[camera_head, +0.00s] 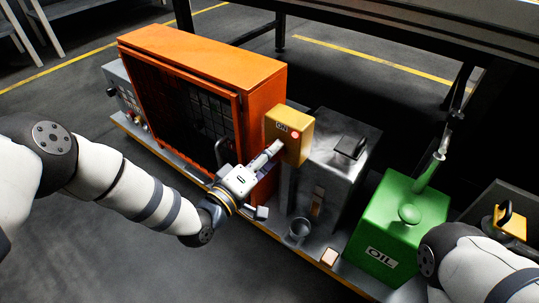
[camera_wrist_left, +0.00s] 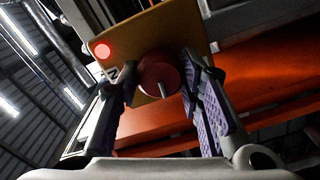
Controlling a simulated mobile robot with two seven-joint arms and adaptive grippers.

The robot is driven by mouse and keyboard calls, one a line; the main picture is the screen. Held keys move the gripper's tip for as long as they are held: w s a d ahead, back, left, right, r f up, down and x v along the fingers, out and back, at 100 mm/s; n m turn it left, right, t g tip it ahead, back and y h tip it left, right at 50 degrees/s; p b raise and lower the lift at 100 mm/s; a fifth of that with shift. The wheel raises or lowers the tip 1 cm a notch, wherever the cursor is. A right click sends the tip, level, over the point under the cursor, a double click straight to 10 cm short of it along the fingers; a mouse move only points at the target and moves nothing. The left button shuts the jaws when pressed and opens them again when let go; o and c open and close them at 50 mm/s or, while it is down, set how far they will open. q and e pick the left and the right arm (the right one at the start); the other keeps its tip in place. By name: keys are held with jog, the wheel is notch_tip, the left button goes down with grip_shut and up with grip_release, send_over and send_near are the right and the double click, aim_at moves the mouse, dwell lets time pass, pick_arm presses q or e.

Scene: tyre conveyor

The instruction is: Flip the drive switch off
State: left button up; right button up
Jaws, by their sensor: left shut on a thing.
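The drive switch is on a yellow box (camera_head: 301,130), marked ON and showing a lit red lamp (camera_head: 295,135), beside the orange cabinet. In the left wrist view its round red knob (camera_wrist_left: 155,72) with a thin pale pin stands out from the yellow face, and the red lamp (camera_wrist_left: 102,50) glows beside it. My left gripper (camera_head: 274,150) is at the front of the box, its fingers (camera_wrist_left: 160,80) on either side of the knob and shut on it. In the head view the gripper hides the knob. My right gripper is out of view.
An orange cabinet (camera_head: 205,60) with a mesh front stands left of the box. To the right are a grey metal tank (camera_head: 345,150) and a green OIL can (camera_head: 405,215). A small grey cup (camera_head: 299,229) sits on the front ledge. The floor in front is clear.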

pick_arm(q)
jog(key=shift+f+n, duration=0.1)
jog(key=shift+n, duration=0.5)
jog(key=shift+s+d+n, duration=0.1)
jog(key=shift+n, duration=0.2)
jog(key=o, duration=1.2)
jog(key=shift+c, duration=0.2)
jog(key=v, duration=1.2)
